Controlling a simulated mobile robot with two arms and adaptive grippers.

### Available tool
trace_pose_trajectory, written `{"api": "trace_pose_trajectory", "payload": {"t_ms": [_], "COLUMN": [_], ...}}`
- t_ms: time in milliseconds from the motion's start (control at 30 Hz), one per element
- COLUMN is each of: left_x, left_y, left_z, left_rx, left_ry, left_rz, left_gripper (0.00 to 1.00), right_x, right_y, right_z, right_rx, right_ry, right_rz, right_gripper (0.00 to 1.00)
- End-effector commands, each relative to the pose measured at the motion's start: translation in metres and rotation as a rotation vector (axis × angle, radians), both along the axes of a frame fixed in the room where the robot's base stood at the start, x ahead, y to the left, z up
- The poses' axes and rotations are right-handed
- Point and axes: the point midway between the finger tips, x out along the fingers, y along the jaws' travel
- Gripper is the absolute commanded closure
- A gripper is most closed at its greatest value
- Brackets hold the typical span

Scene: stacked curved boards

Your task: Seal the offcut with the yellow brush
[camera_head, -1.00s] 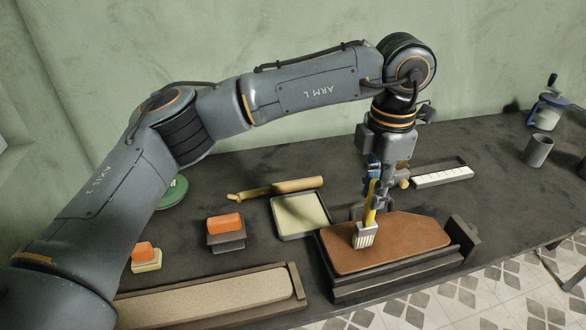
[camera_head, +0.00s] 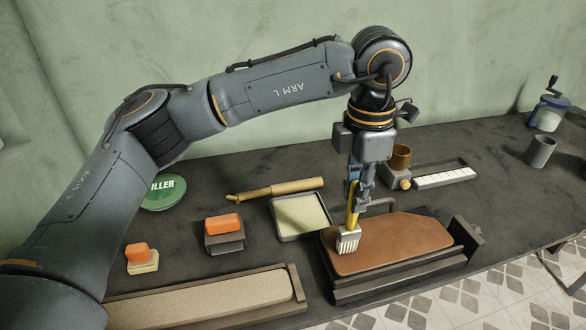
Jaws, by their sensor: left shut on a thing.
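The yellow brush (camera_head: 352,207) is held upright with its pale bristles (camera_head: 348,241) down at the left end of the brown board (camera_head: 400,243), which looks like the offcut. The bristles appear to touch the board's top face. My left gripper (camera_head: 358,190) is shut on the brush's handle. The board lies flat in a dark holder (camera_head: 405,286) with a raised stop at its right end. A shallow tray with a pale green fill (camera_head: 301,217) stands just left of the holder. My right gripper is not in view.
A long speckled board (camera_head: 205,300) lies in a trough at the front left. Orange-topped blocks (camera_head: 223,223) and a green lid marked "ILLER" (camera_head: 163,194) lie at left. A tan tool (camera_head: 278,191) lies behind the tray. A white-celled tray (camera_head: 442,178) and a grey cup (camera_head: 540,152) stand at back right.

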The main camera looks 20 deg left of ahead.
Motion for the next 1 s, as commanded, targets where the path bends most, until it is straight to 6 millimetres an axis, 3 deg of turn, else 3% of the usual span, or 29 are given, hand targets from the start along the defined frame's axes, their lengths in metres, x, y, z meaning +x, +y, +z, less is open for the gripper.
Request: {"api": "trace_pose_trajectory", "payload": {"t_ms": [333,1000], "left_x": [-0.014,-0.014], "left_y": [0.021,0.021], "left_z": [0.001,0.013], "left_rx": [0.000,0.000], "left_ry": [-0.001,-0.001], "left_rz": [0.001,0.000], "left_gripper": [1.00,1.00], "right_x": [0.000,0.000], "right_y": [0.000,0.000], "right_z": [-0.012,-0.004], "right_rx": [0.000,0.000], "right_ry": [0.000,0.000], "right_rz": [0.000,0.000], "right_gripper": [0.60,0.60]}}
